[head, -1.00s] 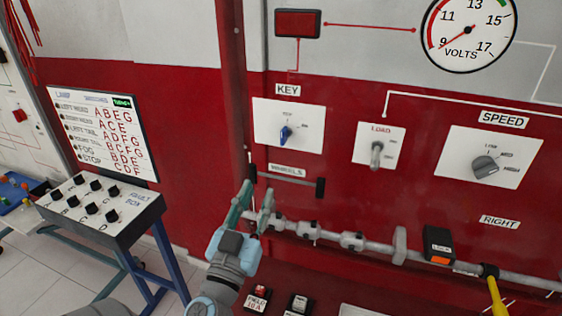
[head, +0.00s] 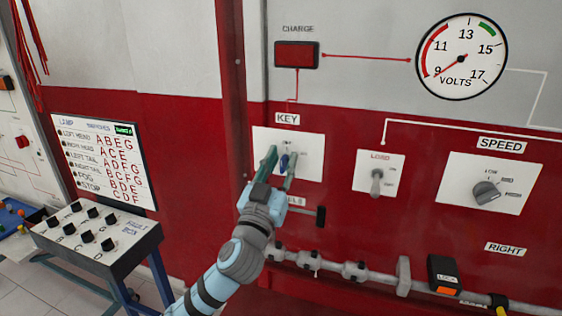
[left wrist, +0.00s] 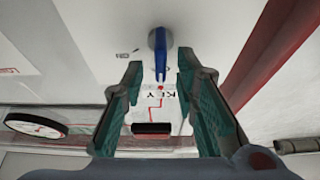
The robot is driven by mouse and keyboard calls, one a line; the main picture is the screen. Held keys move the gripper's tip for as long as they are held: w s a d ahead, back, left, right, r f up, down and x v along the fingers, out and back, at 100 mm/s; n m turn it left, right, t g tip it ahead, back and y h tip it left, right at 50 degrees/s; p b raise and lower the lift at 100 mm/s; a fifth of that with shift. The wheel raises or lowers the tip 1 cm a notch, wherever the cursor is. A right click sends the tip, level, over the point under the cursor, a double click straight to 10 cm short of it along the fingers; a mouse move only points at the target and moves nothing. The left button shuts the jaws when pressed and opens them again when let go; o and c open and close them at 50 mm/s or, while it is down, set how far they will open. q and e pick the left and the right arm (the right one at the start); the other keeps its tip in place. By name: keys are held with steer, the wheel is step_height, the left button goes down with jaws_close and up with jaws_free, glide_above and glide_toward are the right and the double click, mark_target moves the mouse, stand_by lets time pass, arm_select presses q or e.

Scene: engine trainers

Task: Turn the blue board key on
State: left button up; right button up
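The blue key (head: 284,161) sits on a white plate (head: 310,160) under the KEY label on the red board. In the left wrist view the blue key (left wrist: 160,55) stands out from its round grey base, just ahead of the fingertips and between their lines. My left gripper (head: 280,157) is at the plate with its teal fingers apart, one on each side of the key. In the left wrist view the open left gripper (left wrist: 159,62) shows gaps between its fingers and the key. My right gripper is not in view.
A LOAD toggle (head: 376,182) and a SPEED knob (head: 486,193) are to the right on the same board. A dark handle (head: 320,216) and a grey pipe (head: 330,266) are below. The fault box (head: 100,240) stands at the left.

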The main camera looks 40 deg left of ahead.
arm_select(q)
jaws_close()
steer(key=shift+m, duration=0.4)
steer(key=m+h, duration=0.2)
steer(key=m, duration=0.1)
steer(key=shift+d+m+t+p, duration=0.15)
steer(key=shift+m+t+p, duration=0.15)
steer(key=shift+m, duration=0.1)
steer(key=m+h+p, duration=0.1)
steer(key=m+h, duration=0.1)
steer(key=m, duration=0.1)
steer(key=shift+w+d+m, duration=0.1)
steer(key=shift+m, duration=0.3)
steer(key=m+h+p, duration=0.2)
steer(key=m, duration=0.2)
steer(key=shift+d+g+p, duration=0.15)
steer(key=shift+g+p, duration=0.25)
steer(key=shift+d+f+m+g+h+p, duration=0.15)
steer(key=shift+m+h+p, duration=0.1)
steer(key=shift+m+p, duration=0.3)
steer(key=shift+a+f+m+g+h+p, duration=0.1)
steer(key=shift+m+h+p, duration=0.25)
steer(key=shift+m, duration=0.45)
steer(key=shift+d+f+m+g+h+p, duration=0.1)
steer(key=shift+m+g+h+p, duration=0.1)
steer(key=shift+m+p, duration=0.4)
